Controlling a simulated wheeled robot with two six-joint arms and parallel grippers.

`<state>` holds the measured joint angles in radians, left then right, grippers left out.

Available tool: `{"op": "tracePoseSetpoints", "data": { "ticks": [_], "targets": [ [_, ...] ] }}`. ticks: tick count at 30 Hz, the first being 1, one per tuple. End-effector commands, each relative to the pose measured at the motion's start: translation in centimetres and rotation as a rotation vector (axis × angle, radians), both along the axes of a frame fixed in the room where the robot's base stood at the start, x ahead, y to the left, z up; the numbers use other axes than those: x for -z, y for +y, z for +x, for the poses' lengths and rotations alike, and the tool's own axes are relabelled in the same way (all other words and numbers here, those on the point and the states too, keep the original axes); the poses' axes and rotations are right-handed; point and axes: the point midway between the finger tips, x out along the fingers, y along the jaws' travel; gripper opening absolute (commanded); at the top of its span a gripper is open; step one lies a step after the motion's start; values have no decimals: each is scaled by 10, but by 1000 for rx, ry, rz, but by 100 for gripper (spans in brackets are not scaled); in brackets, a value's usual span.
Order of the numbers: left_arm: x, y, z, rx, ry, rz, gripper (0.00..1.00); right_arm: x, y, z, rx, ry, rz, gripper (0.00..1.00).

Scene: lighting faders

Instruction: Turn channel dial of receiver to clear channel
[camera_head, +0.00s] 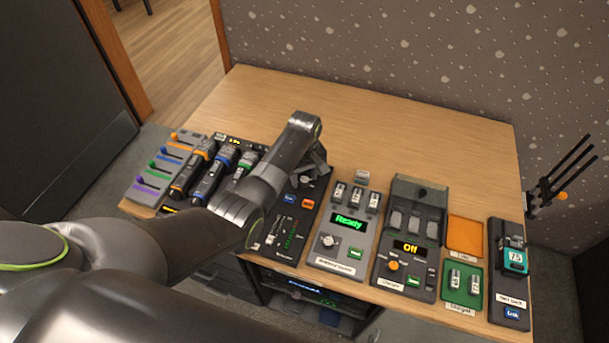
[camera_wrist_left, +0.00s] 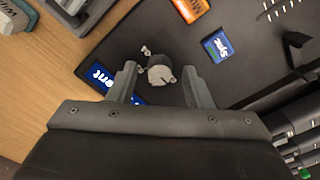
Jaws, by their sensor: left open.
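The receiver is a dark panel (camera_head: 267,238) with a blue button and an orange button, partly hidden by my left arm. In the left wrist view its round grey dial (camera_wrist_left: 160,73) has a pale pointer mark and small pegs beside it. My left gripper (camera_wrist_left: 158,88) is open, with one finger on each side of the dial; I cannot tell whether they touch it. In the head view my left gripper (camera_head: 314,170) points down over the far end of the receiver, and its fingertips are hard to make out. The right gripper is not in view.
Handheld microphones (camera_head: 208,178) and coloured faders (camera_head: 153,180) lie left of the receiver. A unit reading "Ready" (camera_head: 348,222) and a charger reading "Off" (camera_head: 410,247) stand to the right. Black prongs (camera_head: 560,175) stick out at the far right. The table's back (camera_head: 380,130) is clear.

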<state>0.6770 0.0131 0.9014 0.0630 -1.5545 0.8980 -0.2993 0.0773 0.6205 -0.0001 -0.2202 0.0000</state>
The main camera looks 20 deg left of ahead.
Motion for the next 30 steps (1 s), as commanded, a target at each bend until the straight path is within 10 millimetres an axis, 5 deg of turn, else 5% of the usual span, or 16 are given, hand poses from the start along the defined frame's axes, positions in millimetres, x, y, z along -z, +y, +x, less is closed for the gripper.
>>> {"op": "tracePoseSetpoints", "data": {
  "ticks": [3, 13, 30],
  "targets": [
    [0, 0, 0, 0, 0, 0, 43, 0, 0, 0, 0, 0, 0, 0],
    [0, 0, 0, 0, 0, 0, 1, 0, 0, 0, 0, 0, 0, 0],
    [-3, 0, 0, 201, 3, 0, 1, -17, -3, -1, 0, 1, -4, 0]
  ]
}}
